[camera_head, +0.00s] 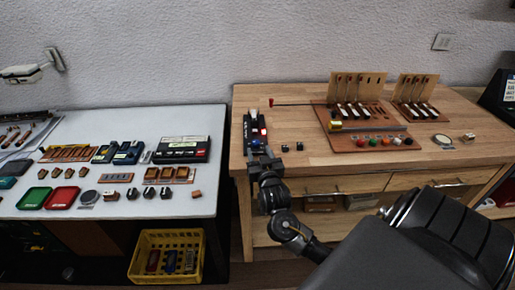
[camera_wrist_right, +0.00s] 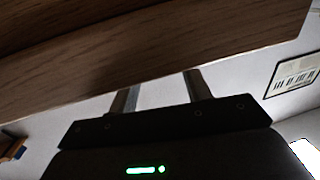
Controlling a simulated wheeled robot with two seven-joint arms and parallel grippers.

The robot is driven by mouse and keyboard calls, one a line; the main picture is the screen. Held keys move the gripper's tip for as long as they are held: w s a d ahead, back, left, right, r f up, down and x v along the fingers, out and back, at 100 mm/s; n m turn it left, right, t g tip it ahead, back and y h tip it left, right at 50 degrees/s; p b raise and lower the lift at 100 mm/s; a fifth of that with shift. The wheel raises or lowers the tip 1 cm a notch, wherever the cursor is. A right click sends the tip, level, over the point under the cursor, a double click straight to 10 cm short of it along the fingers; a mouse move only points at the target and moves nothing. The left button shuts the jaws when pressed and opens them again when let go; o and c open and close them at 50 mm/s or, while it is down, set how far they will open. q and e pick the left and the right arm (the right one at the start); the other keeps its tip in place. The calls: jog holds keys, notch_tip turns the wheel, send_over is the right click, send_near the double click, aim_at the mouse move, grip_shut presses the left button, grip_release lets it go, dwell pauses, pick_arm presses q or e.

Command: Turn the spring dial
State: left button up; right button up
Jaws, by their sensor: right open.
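I cannot make out with certainty which thing is the spring dial. A round grey disc (camera_head: 442,140) lies at the right of the wooden bench (camera_head: 290,165). A board with several coloured knobs (camera_head: 374,141) lies in the middle of the bench. A narrow dark strip (camera_head: 247,130) with white, red and blue parts lies near the bench's left edge. My right gripper (camera_head: 262,160) is at the front left edge, close to the strip's near end; contact cannot be told. In the right wrist view its fingers (camera_wrist_right: 158,92) are apart with nothing seen between them, near a wooden edge (camera_wrist_right: 150,70).
Upright wooden racks (camera_head: 358,88) stand at the back of the bench. Small dark blocks (camera_head: 299,146) lie right of my gripper. A grey table (camera_head: 60,225) with trays and tools stands at left, a yellow crate (camera_head: 166,236) below it.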

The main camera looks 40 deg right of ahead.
jog(key=v, duration=0.7)
dwell(0.4)
